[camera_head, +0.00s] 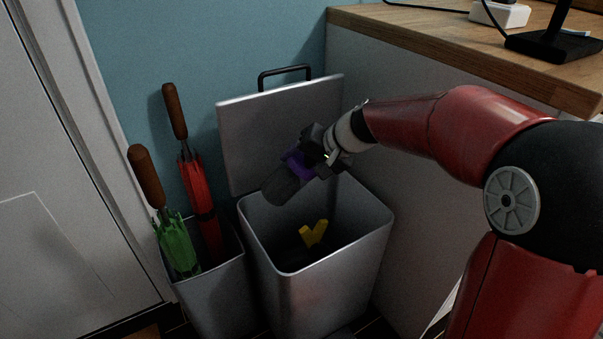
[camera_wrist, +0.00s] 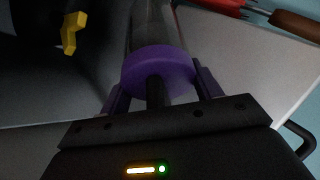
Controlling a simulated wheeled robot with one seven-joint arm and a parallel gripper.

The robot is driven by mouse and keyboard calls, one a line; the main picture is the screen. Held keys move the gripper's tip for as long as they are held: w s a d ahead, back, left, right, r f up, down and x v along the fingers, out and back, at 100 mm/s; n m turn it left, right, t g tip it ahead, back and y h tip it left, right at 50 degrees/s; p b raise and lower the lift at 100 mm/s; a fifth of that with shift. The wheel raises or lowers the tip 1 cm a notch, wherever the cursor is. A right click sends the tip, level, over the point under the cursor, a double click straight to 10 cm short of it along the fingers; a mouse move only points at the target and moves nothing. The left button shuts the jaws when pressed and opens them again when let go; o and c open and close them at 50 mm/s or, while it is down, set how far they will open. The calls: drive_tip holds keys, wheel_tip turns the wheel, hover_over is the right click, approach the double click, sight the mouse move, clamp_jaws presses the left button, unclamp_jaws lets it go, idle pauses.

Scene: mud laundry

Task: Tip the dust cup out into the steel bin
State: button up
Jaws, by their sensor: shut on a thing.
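The dust cup (camera_head: 283,184) is a dark, see-through cylinder with a purple end. My gripper (camera_head: 306,158) is shut on it at the purple end, and the cup tilts with its far end down and to the left. It hangs above the back left part of the steel bin (camera_head: 315,298). The bin's lid (camera_head: 280,125) stands raised at the back. In the wrist view the purple end (camera_wrist: 160,66) sits between the two fingers (camera_wrist: 160,90) of my gripper. I cannot tell whether the cup holds anything.
A yellow piece (camera_head: 313,233) lies inside the dark bin. A grey holder (camera_head: 212,290) left of the bin has a red umbrella (camera_head: 205,205) and a green umbrella (camera_head: 178,245). A wooden counter (camera_head: 450,40) is at the right, a door (camera_head: 60,190) at the left.

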drive_tip(key=shift+d+f+m+y+b, duration=0.2)
drive_tip(key=shift+f+y+b, duration=0.5)
drive_tip(key=shift+b, duration=1.35)
drive_tip(key=shift+d+f+m+y+b, duration=0.2)
drive_tip(key=shift+f+y+b, duration=0.45)
drive_tip(key=shift+b, duration=1.35)
drive_tip(key=shift+d+f+y+b, duration=0.1)
drive_tip(key=shift+f+y+b, duration=0.35)
drive_tip(key=shift+y+b, duration=0.55)
drive_tip(key=shift+d+m, duration=0.1)
drive_tip(key=shift+m, duration=0.2)
drive_tip(key=shift+d+f+m+t+y, duration=0.15)
drive_tip(key=shift+f+m+t+y, duration=0.25)
drive_tip(key=shift+y, duration=0.45)
drive_tip(key=shift+d+f+m+t+y, duration=0.1)
drive_tip(key=shift+f+t+y, duration=0.1)
drive_tip(key=shift+f+y, duration=0.5)
drive_tip(key=shift+r, duration=0.2)
